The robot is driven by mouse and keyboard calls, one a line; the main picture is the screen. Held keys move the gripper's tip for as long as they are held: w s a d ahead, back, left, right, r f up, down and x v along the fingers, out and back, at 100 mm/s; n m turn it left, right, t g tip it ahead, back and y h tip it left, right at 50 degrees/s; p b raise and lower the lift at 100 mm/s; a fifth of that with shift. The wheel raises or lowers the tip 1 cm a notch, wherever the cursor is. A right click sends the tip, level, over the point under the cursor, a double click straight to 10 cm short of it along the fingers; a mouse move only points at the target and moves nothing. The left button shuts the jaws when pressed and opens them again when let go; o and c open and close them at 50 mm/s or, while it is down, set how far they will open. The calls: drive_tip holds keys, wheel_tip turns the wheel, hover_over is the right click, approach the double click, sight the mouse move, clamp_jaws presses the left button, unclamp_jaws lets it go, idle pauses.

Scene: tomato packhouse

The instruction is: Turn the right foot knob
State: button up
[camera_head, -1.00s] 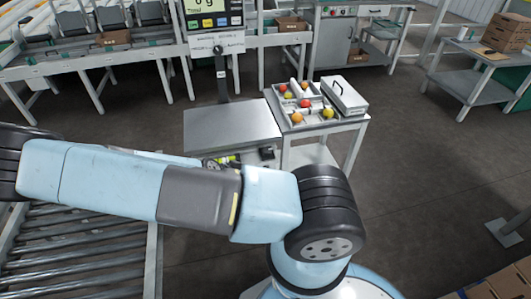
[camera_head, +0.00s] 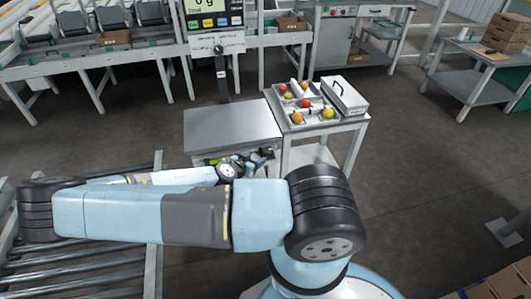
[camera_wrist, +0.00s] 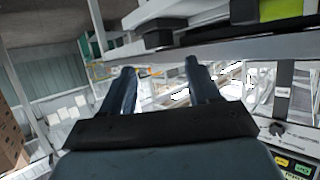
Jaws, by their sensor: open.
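The bench scale has a bare grey steel platform (camera_head: 232,128) and a display (camera_head: 209,12) on a column behind it. My gripper (camera_head: 262,160) is at the platform's front edge, towards its right corner, partly hidden behind my own arm. In the wrist view my gripper (camera_wrist: 161,70) is open, with two dark fingers apart and nothing between them. A dark block (camera_wrist: 158,39) sits under a pale edge just beyond the fingers; I cannot tell whether it is the right foot knob. In the head view, the gripper and arm cover that front corner, so the knob cannot be made out.
A side table (camera_head: 345,122) right of the scale holds a divided tray of tomatoes and a grey lidded case (camera_head: 344,95). A roller conveyor (camera_head: 90,270) lies at the lower left. Open floor (camera_head: 420,160) is on the right.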

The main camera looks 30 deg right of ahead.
sight(265, 152)
drive_tip(key=x, duration=0.9)
drive_tip(key=shift+d+f, duration=0.1)
drive_tip(key=shift+d, duration=0.05)
drive_tip(key=c, duration=0.8)
